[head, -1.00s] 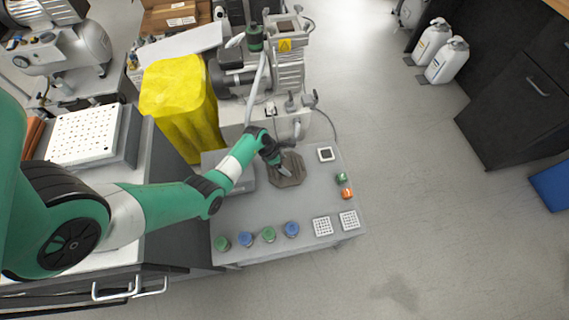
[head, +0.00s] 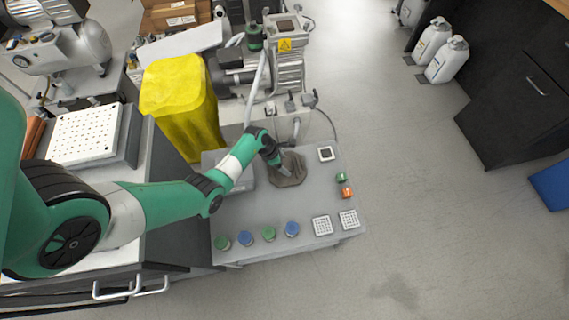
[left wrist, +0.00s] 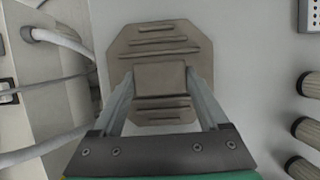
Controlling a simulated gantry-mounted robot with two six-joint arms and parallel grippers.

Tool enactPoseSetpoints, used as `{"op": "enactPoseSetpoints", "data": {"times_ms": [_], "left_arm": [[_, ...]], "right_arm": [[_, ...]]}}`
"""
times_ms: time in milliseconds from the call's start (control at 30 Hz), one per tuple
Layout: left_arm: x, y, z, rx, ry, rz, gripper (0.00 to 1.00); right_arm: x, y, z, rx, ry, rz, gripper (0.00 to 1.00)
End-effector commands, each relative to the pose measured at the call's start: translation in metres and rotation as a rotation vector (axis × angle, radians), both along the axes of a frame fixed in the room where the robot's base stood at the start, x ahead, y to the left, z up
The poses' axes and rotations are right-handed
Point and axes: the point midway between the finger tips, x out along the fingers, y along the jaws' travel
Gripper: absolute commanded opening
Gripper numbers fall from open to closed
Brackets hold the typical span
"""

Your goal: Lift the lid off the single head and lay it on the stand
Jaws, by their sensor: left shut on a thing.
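The lid (head: 294,170) is a grey-brown plate with cut corners and ridges, with a raised block in its middle. In the head view it is over the right-hand part of the grey table top. My left gripper (head: 283,169) comes down onto it. In the left wrist view the two fingers (left wrist: 160,88) close on opposite sides of the block on the lid (left wrist: 165,35). I cannot tell whether the lid touches the table or hangs just above it. I cannot pick out the stand for certain. My right gripper is not in view.
A compressor (head: 288,72) with a finned upright cylinder stands behind the table. A yellow bin (head: 181,90) is to its left. Small green, blue and orange knobs and white perforated plates (head: 348,219) lie along the table's front and right. A small dark-centred square (head: 326,153) lies right of the lid.

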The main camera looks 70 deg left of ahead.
Motion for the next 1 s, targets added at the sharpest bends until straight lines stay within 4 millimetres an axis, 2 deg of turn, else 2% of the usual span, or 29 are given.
{"op": "enactPoseSetpoints", "data": {"times_ms": [467, 500, 600, 1000], "left_arm": [[0.0011, 0.0007, -0.0010, 0.001, -0.003, 0.001, 0.00], [0.0011, 0.0007, -0.0010, 0.001, -0.003, 0.001, 0.84], [0.0009, 0.0006, -0.0013, 0.001, -0.002, 0.000, 1.00], [-0.0002, -0.0001, -0.0003, 0.000, 0.001, 0.000, 1.00]], "right_arm": [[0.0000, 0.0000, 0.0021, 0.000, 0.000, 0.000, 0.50], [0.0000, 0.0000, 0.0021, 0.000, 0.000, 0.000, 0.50], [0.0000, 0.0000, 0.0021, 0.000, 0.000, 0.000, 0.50], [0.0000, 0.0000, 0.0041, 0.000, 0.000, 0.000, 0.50]]}}
